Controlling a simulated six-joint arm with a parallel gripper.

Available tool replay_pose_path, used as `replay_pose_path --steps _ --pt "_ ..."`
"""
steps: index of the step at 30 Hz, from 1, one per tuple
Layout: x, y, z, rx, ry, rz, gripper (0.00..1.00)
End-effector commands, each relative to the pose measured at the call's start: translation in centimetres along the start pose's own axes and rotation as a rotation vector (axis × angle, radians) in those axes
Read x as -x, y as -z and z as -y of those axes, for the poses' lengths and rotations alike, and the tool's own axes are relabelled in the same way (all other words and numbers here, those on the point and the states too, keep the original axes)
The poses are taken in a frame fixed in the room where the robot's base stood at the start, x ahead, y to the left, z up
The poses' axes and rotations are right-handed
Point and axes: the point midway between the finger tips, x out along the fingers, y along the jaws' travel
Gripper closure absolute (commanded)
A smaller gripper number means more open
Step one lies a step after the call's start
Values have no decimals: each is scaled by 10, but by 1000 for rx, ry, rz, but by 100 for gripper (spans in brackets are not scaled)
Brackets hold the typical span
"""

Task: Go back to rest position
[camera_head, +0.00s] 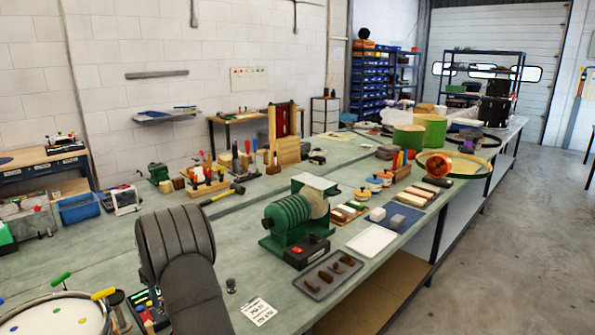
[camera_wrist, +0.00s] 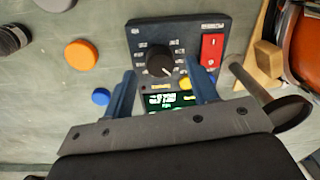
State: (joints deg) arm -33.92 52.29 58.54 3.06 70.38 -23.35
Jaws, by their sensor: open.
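My gripper (camera_wrist: 162,78) shows in the wrist view as two blue fingers, apart, with nothing held between them. Below and between them is a dark control box (camera_wrist: 187,33) with a black knob (camera_wrist: 160,62), a red rocker switch (camera_wrist: 212,50) and a lit green display (camera_wrist: 170,100). I cannot tell whether the fingers touch the box. In the head view my dark arm rises from the lower left and the gripper itself cannot be made out. A small device with a green screen (camera_head: 146,298) shows beside the arm there.
In the wrist view an orange disc (camera_wrist: 81,54) and a blue disc (camera_wrist: 100,96) lie left of the box. In the head view a drum (camera_head: 55,318) stands lower left, and a green machine (camera_head: 288,226) and a dark tray (camera_head: 328,274) stand right of my arm.

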Motion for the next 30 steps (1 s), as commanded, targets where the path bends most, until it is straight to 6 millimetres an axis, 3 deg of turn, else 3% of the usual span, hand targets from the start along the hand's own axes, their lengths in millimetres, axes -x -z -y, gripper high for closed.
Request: replay_pose_path --steps 23,30 --pt "156 1 0 0 -2 -6 47" --pt "110 0 0 0 1 3 47"
